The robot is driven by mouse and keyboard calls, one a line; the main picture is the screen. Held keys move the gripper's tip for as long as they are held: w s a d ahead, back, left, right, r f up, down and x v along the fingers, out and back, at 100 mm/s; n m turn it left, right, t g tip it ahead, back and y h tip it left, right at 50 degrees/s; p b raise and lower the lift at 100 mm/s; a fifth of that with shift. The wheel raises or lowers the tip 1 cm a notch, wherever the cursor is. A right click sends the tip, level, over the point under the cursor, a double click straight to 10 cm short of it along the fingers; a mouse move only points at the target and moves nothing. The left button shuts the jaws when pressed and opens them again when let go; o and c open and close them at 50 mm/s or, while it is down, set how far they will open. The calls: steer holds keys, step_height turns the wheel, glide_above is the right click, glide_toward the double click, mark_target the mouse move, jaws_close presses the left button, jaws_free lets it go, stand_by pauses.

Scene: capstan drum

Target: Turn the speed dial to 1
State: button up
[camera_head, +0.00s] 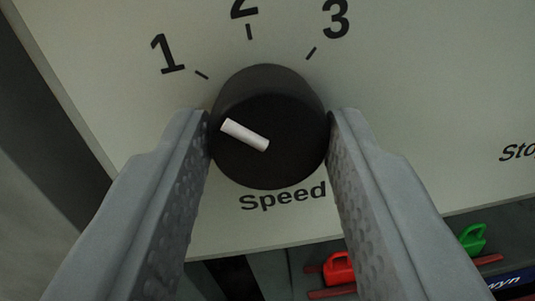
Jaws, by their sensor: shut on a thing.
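The speed dial (270,165) is a round black knob with a white pointer line, on a pale panel (430,100). The pointer slants up and left, toward the tick by the number 1 (167,54). The numbers 2 (244,8) and 3 (335,18) stand above and to the upper right, each with a tick. The word Speed (283,197) is printed below the dial. My gripper (270,135) has its two grey fingers on the left and right sides of the dial, shut on it.
Part of another label, beginning "Sto" (517,152), shows at the right edge of the panel. Below the panel's lower edge are a red item (339,268) and a green item (472,239). A dark grey area lies left of the panel.

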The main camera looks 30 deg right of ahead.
steer(key=o, duration=1)
steer(key=v, duration=1.7)
steer(key=shift+s+a+f, duration=0.1)
steer(key=shift+s+a, duration=0.05)
steer(key=s+d+r+n+t+y, duration=0.15)
steer(key=r+y, duration=0.35)
steer(key=r, duration=0.7)
steer(key=s+d+r+n+t+y, duration=0.1)
steer(key=d+r+n+t+y, duration=0.3)
steer(key=r, duration=0.7)
steer(key=s+d+r+n+y, duration=0.1)
steer(key=s+d+r, duration=0.1)
steer(key=s, duration=0.5)
steer(key=s+d+r+n+g+y, duration=0.1)
steer(key=s+d+r+n, duration=0.1)
steer(key=s+r, duration=0.3)
steer(key=s+d+r+n+g+y, duration=0.1)
steer(key=s+d+r, duration=0.1)
steer(key=s, duration=0.8)
steer(key=shift+r+n+g, duration=0.25)
steer(key=shift+r+n, duration=0.1)
steer(key=shift+r, duration=0.35)
